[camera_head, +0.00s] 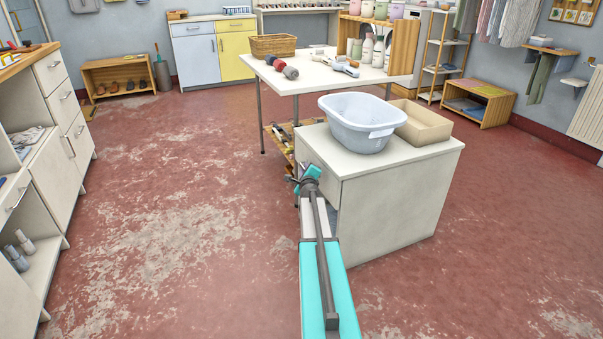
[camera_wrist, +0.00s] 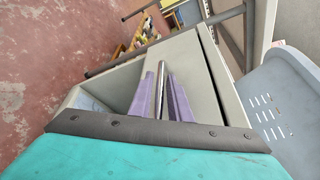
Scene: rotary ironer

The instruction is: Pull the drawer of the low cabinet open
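The low cabinet (camera_head: 395,205) is a grey-white box in front of the table. Its drawer front (camera_head: 319,172) faces left in the head view, with my arm partly in front of it. In the wrist view, the pale drawer front (camera_wrist: 202,92) lies beside the cabinet top, with a narrow dark gap between them. A slim metal handle (camera_wrist: 159,88) runs between the two purple fingers of my gripper (camera_wrist: 161,80). The fingers lie close on either side of it; whether both press on it is unclear. In the head view my gripper (camera_head: 308,178) is small at the cabinet's front.
A light-blue basin (camera_head: 360,120) and an open beige box (camera_head: 421,124) stand on the cabinet. A white table (camera_head: 310,80) with several items is behind it. The red floor (camera_head: 180,200) to the left is clear up to a white drawer unit (camera_head: 62,165).

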